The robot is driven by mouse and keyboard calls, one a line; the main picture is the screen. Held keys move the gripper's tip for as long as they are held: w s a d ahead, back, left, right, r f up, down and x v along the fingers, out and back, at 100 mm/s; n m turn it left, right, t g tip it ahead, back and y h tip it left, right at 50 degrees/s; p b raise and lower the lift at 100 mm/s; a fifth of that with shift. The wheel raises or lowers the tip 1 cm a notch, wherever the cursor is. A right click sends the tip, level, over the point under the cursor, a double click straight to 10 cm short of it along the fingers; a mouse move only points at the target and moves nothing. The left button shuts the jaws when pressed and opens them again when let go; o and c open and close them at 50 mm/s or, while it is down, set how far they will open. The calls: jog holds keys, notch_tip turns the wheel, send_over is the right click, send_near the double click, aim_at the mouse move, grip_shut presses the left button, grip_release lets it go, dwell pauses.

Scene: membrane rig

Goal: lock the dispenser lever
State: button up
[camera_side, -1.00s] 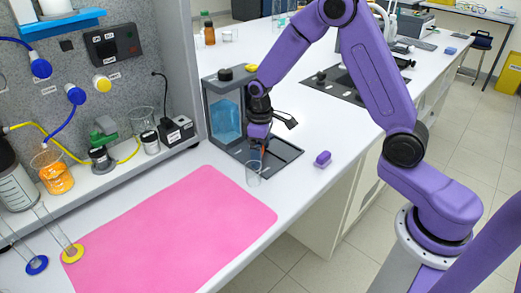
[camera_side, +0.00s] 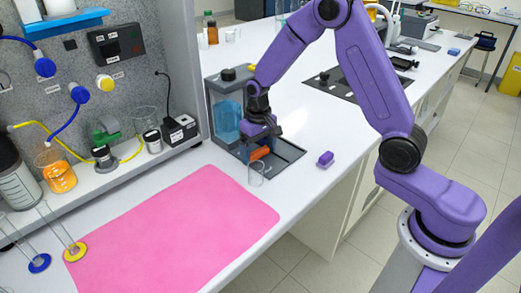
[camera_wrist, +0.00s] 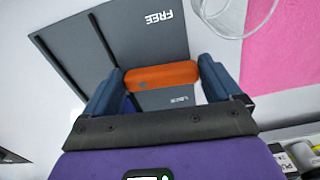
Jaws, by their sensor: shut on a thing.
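The dispenser (camera_side: 227,122) is a grey frame with a blue tank, standing on a dark grey base plate (camera_side: 286,155). Its orange lever (camera_side: 260,153) shows in front of the tank, low over the plate. In the wrist view the orange lever (camera_wrist: 162,76) lies crosswise between my two fingers, beside the partly covered word that seems to read LOCK (camera_wrist: 180,99). The word FREE (camera_wrist: 158,16) is farther off on the plate. My gripper (camera_side: 262,141) is shut on the lever. The lever's pivot is hidden.
A clear glass (camera_side: 256,174) stands at the plate's front edge, close to my gripper. A purple block (camera_side: 326,158) lies to the right. A pink mat (camera_side: 175,235) covers the near bench. A panel with hoses and bottles rises at the left.

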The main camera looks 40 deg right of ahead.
aim_at(256, 152)
jog(key=m, duration=0.2)
jog(key=w+m, duration=0.1)
jog(key=m, duration=0.2)
dwell(0.8)
jog(key=o, duration=0.7)
jog(key=shift+o, duration=0.2)
jog(key=shift+r, duration=0.15)
notch_tip(256, 152, up, 17)
jog(key=shift+r, duration=0.1)
